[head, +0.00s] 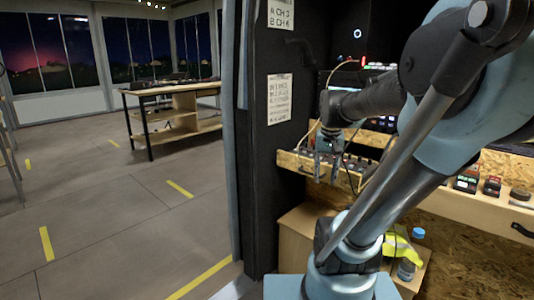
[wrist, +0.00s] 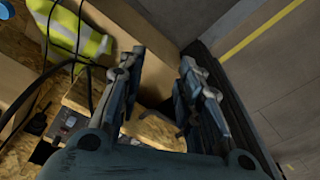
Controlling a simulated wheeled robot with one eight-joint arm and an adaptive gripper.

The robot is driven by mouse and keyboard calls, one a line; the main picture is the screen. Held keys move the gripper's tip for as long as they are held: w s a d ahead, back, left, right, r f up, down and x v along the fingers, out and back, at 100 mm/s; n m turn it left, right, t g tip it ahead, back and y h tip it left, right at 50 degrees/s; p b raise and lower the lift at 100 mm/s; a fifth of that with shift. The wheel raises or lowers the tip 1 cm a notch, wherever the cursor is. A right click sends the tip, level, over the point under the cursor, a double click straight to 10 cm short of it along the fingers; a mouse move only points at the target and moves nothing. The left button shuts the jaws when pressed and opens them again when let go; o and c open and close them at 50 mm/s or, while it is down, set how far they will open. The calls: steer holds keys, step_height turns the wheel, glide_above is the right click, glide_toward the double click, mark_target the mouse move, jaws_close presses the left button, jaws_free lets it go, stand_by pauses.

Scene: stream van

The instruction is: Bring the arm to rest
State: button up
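My gripper (wrist: 161,62) fills the lower middle of the wrist view. Its two fingers stand apart, with no object held between them. Below them are a wooden box edge and the floor. In the head view my gripper (head: 326,168) hangs small and partly hidden beside the wooden tray shelf, its fingers pointing down. My blue-grey arm spans the right of the head view, bent and raised, and hides part of the shelf and counter. I cannot tell whether the gripper touches the shelf.
The wooden tray shelf (head: 291,162) holds cables and small gear. A yellow hi-vis vest (head: 399,246) and a blue-capped bottle (head: 418,234) are low by my arm. A dark panel (head: 268,205) stands left of the gripper. Open floor (head: 120,215) and a workbench (head: 172,90) lie further left.

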steer(key=s+f+n, duration=0.2)
steer(key=s+f, duration=0.8)
steer(key=s, duration=0.1)
steer(key=shift+a+f+n+t, duration=0.4)
steer(key=shift+w, duration=0.1)
steer(key=shift+w+f, duration=0.2)
steer(key=shift+w, duration=0.2)
